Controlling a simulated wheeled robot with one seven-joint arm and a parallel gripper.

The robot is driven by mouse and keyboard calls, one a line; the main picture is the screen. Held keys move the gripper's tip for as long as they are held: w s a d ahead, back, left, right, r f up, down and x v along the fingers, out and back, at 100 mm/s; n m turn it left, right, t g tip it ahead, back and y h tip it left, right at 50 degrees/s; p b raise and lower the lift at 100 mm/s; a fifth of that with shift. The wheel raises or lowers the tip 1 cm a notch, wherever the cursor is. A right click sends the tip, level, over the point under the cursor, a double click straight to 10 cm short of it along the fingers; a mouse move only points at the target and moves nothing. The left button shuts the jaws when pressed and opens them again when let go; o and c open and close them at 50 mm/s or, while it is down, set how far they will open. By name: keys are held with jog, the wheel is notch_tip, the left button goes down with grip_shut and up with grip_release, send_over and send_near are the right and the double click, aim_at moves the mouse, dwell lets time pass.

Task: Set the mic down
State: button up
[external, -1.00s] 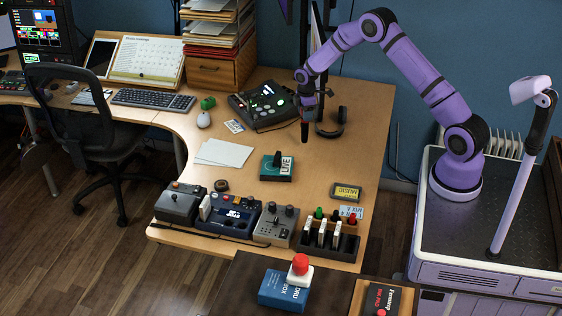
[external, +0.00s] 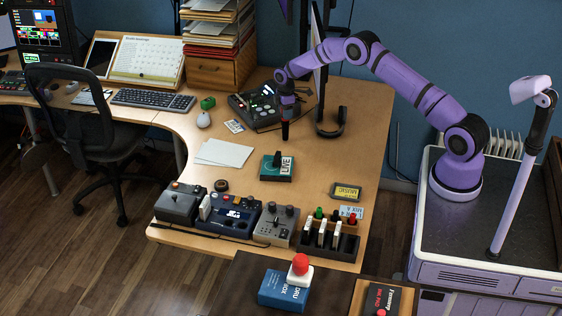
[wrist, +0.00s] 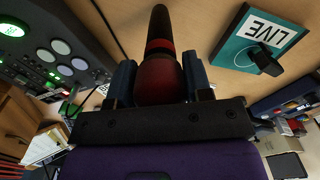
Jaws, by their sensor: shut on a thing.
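My gripper (external: 286,108) is shut on the mic (external: 285,131), which hangs upright below it over the desk, with its dark end down. In the wrist view the mic (wrist: 159,45) shows a dark handle, a red band and a dark red round part between my two fingers (wrist: 160,80). Whether its lower end touches the desk cannot be told.
A dark mixer (external: 258,108) is just left of the mic, and a dark headphone stand (external: 336,131) is to its right. Two monitors' edges rise behind. Control boxes (external: 232,214) line the near edge. Bare desk (external: 330,160) lies right of the LIVE block.

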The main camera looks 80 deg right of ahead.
jog(key=shift+f, duration=0.5)
jog(key=o, duration=1.1)
jog(key=shift+c, duration=0.2)
